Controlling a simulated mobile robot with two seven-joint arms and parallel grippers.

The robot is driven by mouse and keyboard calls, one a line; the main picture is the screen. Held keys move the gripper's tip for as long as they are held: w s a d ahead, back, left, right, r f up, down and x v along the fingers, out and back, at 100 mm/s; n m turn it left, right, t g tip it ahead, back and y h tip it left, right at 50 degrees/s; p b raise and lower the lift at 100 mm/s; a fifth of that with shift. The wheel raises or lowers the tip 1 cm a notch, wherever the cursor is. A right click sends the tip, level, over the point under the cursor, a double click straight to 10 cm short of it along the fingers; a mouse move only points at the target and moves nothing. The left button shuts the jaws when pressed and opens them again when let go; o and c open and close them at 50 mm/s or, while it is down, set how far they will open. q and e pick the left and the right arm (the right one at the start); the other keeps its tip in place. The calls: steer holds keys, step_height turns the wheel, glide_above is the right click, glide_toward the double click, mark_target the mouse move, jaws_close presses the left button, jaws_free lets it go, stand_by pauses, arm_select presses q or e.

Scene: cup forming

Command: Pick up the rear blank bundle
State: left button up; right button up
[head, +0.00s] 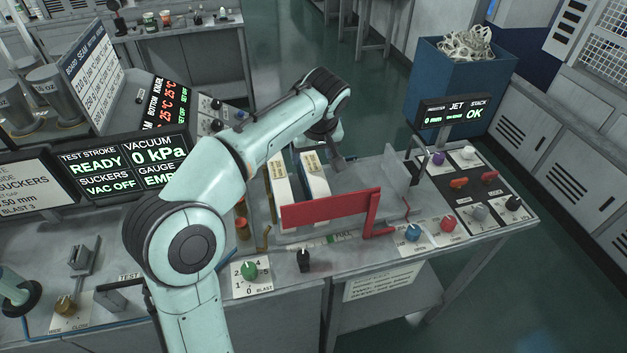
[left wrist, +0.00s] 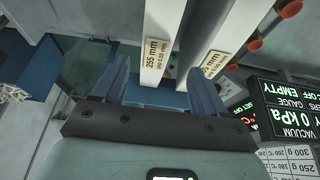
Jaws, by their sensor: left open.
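Two white blank bundles with tan labels stand side by side in the feeder, the left one (head: 280,190) and the right one (head: 315,180) in the head view. My left gripper (head: 338,160) hangs near the right bundle's far upper end; its fingers are small there. In the left wrist view, the open, empty left gripper (left wrist: 158,70) has one blue finger on each side of a bundle (left wrist: 165,25) labelled 255 mm. The second bundle (left wrist: 210,30) is just right of it. I cannot tell whether the fingers touch. My right gripper is not in view.
A red plate (head: 330,210) stands in front of the bundles. A grey upright plate (head: 400,175) is to their right. A control panel with knobs (head: 470,190) and a blue scrap bin (head: 455,85) lie further right. Display screens (head: 130,165) stand at left.

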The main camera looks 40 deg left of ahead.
mark_target(313, 164)
arm_select(q)
steer(key=x, duration=0.3)
steer(key=shift+w, duration=0.2)
steer(key=x, duration=0.5)
steer(key=shift+d+f, duration=0.25)
steer(key=c, duration=1.3)
steer(key=shift+r, duration=0.15)
jaws_close()
